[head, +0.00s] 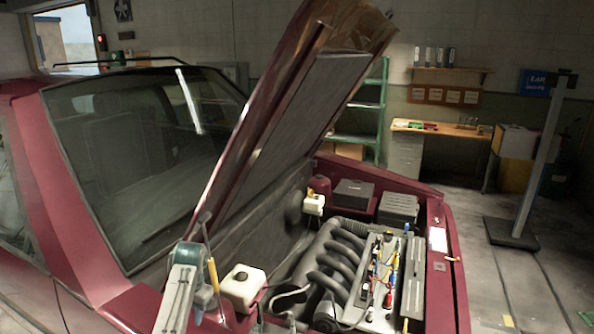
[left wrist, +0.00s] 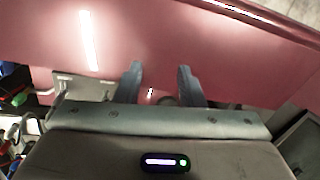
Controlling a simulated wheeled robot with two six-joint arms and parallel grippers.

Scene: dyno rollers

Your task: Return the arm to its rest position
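My left gripper (head: 198,228) is at the front left side of the engine bay in the head view, above the red fender of the car (head: 75,200). Its grey arm comes up from the lower edge of the picture. In the left wrist view the two blue-grey fingers (left wrist: 158,72) stand apart, with nothing visible between them. A red painted car panel (left wrist: 200,40) fills the view beyond them. I cannot tell how far the fingertips are from it. My right gripper is not in view.
The raised hood (head: 270,120) stands over the engine (head: 340,265), close to my left arm. A white reservoir (head: 243,287) sits just right of the arm. A grey post (head: 540,160) stands on the floor at right. A workbench (head: 440,128) is at the back.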

